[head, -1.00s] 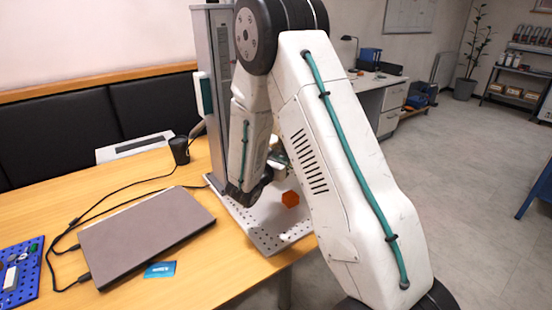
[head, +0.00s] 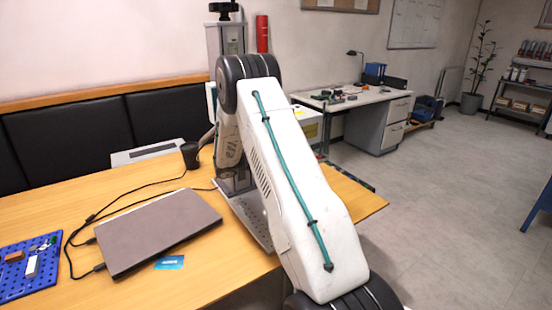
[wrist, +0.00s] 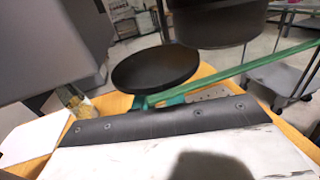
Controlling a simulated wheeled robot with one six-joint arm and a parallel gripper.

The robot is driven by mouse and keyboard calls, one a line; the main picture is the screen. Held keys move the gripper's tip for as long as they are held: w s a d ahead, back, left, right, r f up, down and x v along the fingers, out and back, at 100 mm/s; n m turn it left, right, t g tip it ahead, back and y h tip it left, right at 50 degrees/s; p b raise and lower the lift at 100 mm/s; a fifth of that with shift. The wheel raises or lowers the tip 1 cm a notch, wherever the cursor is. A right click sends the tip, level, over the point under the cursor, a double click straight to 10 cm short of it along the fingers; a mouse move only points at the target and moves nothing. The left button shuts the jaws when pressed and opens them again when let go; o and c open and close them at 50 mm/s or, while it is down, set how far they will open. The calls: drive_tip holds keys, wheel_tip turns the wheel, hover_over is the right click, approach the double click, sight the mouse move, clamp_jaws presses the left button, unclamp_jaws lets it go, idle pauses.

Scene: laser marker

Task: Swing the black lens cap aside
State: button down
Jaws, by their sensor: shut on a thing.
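The black lens cap (wrist: 155,68) is a round, flat disc in the wrist view. It appears below and to the left of a dark cylinder (wrist: 217,22), seemingly the lens housing, with a gap visible between them. My gripper (wrist: 158,98) is at the cap's near edge, by a small teal piece, and is shut on the cap; its fingertips are mostly hidden. In the head view, my arm hides the gripper and cap. The laser marker's grey column (head: 226,38) rises behind the arm, above its perforated base plate (head: 252,222).
A closed laptop (head: 158,230) with cables lies on the wooden table (head: 215,285), beside a blue card (head: 169,262). A blue pegboard (head: 28,268) is at the left. A grey housing (wrist: 45,45) fills the wrist view's upper left.

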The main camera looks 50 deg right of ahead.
drive_tip(key=shift+d+g, duration=0.1)
drive_tip(key=shift+g, duration=0.2)
drive_tip(key=c, duration=1.5)
unclamp_jaws()
drive_tip(key=shift+c, duration=0.2)
drive_tip(key=v, duration=0.8)
